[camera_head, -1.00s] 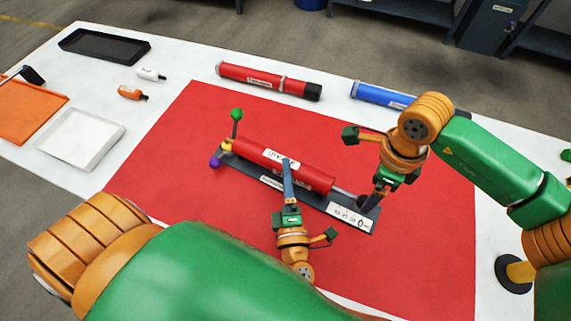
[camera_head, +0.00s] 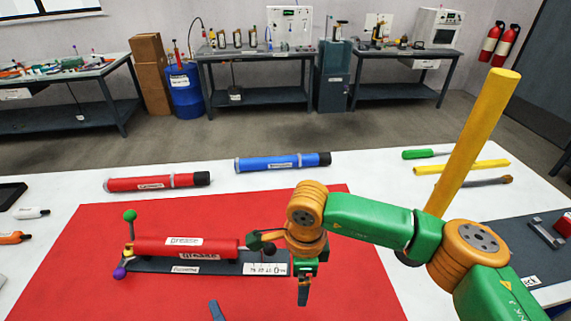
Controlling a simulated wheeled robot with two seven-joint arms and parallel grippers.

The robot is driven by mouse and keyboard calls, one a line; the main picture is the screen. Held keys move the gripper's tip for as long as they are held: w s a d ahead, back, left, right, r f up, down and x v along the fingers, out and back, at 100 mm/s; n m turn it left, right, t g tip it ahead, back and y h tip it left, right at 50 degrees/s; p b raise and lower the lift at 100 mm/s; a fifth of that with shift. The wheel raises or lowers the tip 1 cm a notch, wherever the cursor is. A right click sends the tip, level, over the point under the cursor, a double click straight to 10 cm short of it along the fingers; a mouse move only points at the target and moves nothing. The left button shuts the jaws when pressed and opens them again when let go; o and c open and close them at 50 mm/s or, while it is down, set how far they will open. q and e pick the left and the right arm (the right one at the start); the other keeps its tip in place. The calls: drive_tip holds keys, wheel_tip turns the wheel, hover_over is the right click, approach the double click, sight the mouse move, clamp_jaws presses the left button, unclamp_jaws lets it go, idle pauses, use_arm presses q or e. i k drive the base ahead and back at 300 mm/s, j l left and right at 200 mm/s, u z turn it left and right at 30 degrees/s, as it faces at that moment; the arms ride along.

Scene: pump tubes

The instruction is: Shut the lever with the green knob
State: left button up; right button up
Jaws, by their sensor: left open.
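The green knob (camera_head: 130,215) tops a short lever that stands upright at the left end of the pump. A purple knob (camera_head: 119,272) sits low at the same end. The pump is a red tube (camera_head: 200,247) marked "grease" on a dark base (camera_head: 202,266). Of my left gripper, a blue-grey finger (camera_head: 216,310) shows at the bottom edge, in front of the tube and apart from the lever; the rest is out of frame. My right gripper (camera_head: 279,268) is at the pump's right end, fingers spread; I cannot tell whether it touches the pump.
The pump lies on a red mat (camera_head: 90,240) on a white table. Behind it lie a red tube (camera_head: 150,183) and a blue tube (camera_head: 280,162). A yellow bar (camera_head: 475,140) stands at the right behind my right arm. The mat left of the lever is clear.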

sight(130, 216)
drive_tip(key=k+l, duration=0.9)
